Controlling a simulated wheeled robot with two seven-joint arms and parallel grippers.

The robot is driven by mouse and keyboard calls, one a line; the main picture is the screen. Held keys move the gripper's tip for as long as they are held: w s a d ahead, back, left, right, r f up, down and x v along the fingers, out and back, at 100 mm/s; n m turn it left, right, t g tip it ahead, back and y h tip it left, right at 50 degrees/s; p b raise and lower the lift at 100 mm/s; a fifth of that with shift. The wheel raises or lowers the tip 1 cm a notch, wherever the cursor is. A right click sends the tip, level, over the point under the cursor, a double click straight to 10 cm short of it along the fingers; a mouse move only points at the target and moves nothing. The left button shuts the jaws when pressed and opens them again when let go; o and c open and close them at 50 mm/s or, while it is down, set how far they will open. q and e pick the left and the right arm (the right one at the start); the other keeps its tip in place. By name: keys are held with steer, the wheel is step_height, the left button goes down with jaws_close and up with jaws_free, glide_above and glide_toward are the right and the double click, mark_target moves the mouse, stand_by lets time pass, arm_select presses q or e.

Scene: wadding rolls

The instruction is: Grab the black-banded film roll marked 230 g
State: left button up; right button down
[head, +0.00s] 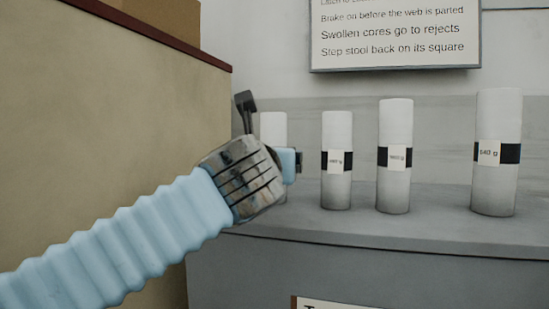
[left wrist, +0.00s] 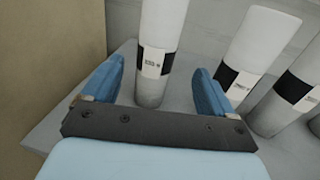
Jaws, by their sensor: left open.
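Several white rolls with black bands and white labels stand upright in a row on a grey ledge (head: 400,233). The leftmost roll (head: 273,125) is partly hidden behind my left gripper (head: 271,135) in the head view. In the left wrist view this roll (left wrist: 158,62) stands between the two open blue fingers, towards their tips; I cannot tell whether either finger touches it. Its label is small, and I cannot read its number with certainty. The second roll (head: 337,180), third roll (head: 395,120) and far right roll (head: 497,115) stand clear; the last label looks like 540 g. My right gripper is out of view.
The second roll (left wrist: 258,45) is close to the right finger in the left wrist view. A tan cabinet side (head: 110,110) with a dark red top edge stands close on the left. A notice board (head: 395,35) hangs on the wall behind.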

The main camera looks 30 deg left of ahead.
arm_select(q)
steer(key=x, duration=0.9)
steer(key=shift+a+f, duration=0.1)
steer(key=shift+a, duration=0.2)
steer(key=c, duration=1.2)
